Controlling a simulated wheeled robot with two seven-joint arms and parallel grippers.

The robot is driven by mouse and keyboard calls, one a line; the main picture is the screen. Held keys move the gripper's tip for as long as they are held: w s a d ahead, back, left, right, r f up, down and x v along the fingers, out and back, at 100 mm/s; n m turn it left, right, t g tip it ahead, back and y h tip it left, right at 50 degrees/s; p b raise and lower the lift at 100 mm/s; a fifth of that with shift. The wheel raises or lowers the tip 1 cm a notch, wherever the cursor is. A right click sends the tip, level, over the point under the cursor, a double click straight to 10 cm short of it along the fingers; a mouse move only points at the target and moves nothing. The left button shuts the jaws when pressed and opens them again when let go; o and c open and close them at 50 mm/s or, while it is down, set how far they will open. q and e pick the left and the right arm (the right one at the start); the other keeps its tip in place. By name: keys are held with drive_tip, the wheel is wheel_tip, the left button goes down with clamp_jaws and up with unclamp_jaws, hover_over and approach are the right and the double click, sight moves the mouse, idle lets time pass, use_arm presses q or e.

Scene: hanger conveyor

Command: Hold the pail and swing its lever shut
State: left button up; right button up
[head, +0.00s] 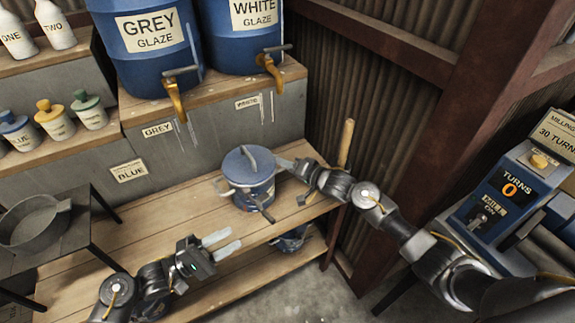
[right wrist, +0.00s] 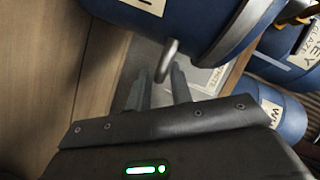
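The blue pail (head: 258,190) stands upright on the wooden bench, with a blue lid (head: 249,163) on top. A dark lever (head: 264,212) sticks out from its front, toward the bench's edge. A light side handle (head: 226,188) shows on its left. My right gripper (head: 283,163) is at the pail's right side. In the right wrist view its fingers (right wrist: 160,88) are apart, and a grey metal loop of the pail (right wrist: 168,58) is at their tips, not clearly clasped. My left gripper (head: 223,243) is open and empty, in front of and left of the pail.
Two blue glaze barrels with taps (head: 150,50) stand on the raised shelf behind. A dark pan (head: 35,222) rests on a stand at left. A wooden handle (head: 346,142) stands right of the pail. A milling machine (head: 510,190) is at far right. Bench left of the pail is clear.

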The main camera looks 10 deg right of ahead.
clamp_jaws()
idle(0.9)
drive_tip(key=shift+f, duration=0.1)
